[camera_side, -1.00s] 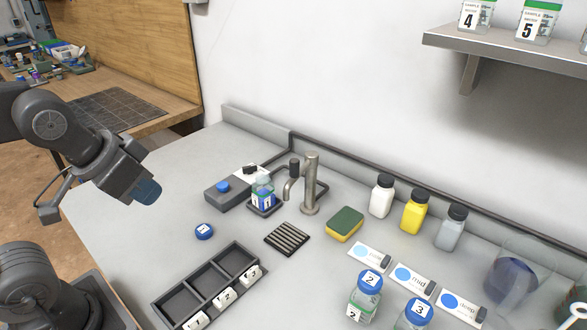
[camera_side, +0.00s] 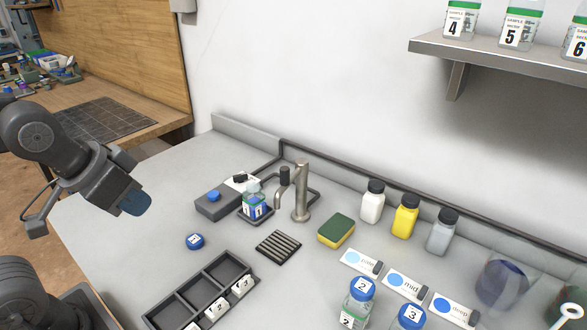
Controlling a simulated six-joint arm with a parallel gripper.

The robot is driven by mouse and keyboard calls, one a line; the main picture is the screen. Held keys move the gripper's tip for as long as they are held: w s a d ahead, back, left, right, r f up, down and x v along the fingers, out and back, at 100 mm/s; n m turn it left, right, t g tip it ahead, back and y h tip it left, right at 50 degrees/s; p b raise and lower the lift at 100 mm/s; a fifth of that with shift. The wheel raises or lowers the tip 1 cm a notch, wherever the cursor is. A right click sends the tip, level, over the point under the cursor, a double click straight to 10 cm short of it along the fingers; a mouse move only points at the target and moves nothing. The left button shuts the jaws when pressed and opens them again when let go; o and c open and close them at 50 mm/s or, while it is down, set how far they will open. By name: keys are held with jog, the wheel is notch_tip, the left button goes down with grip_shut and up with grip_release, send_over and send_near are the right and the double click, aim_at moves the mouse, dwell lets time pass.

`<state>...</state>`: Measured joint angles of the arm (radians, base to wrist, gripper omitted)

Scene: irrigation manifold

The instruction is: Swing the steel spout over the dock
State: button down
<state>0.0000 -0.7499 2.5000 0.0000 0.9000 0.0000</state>
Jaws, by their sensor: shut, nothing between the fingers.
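The steel spout (camera_side: 300,192) is a tap standing on the grey counter. Its arm reaches left and its outlet points down. A dark knob sits on the arm. The dock (camera_side: 248,217) looks to be the dark holder just left of the spout, with jar 1 (camera_side: 255,203) in it. The outlet is beside the jar's right side; I cannot tell if it is over it. My gripper (camera_side: 134,204) is shut and empty, in the air above the counter's left side, well away from the spout.
A grey box with a blue button (camera_side: 215,203) is left of the dock. A slotted grate (camera_side: 278,247), a sponge (camera_side: 336,230) and a blue cap (camera_side: 194,241) lie nearby. A compartment tray (camera_side: 205,295) is in front. Several bottles and jars stand to the right.

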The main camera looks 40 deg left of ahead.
jog(key=c, duration=1.7)
grip_release()
jog(key=shift+c, duration=0.2)
jog(key=o, duration=0.6)
jog(key=w+r+g, duration=0.1)
jog(key=w+r, duration=0.5)
jog(key=w, duration=0.1)
jog(key=shift+w+d, duration=0.15)
jog(key=shift+d, duration=0.25)
jog(key=shift+o, duration=0.9)
jog(key=w+d+r+g, duration=0.1)
jog(key=w+r, duration=0.1)
jog(key=w, duration=0.3)
jog(key=shift+w+r+m+g, duration=0.15)
jog(key=shift+w+m+g, duration=0.15)
jog(key=shift+w+m, duration=0.1)
jog(key=m+g, duration=0.1)
jog(key=g, duration=0.2)
send_over(285, 168)
notch_tip(285, 168, down, 2)
notch_tip(285, 168, down, 13)
jog(key=shift+f, duration=0.2)
grip_shut()
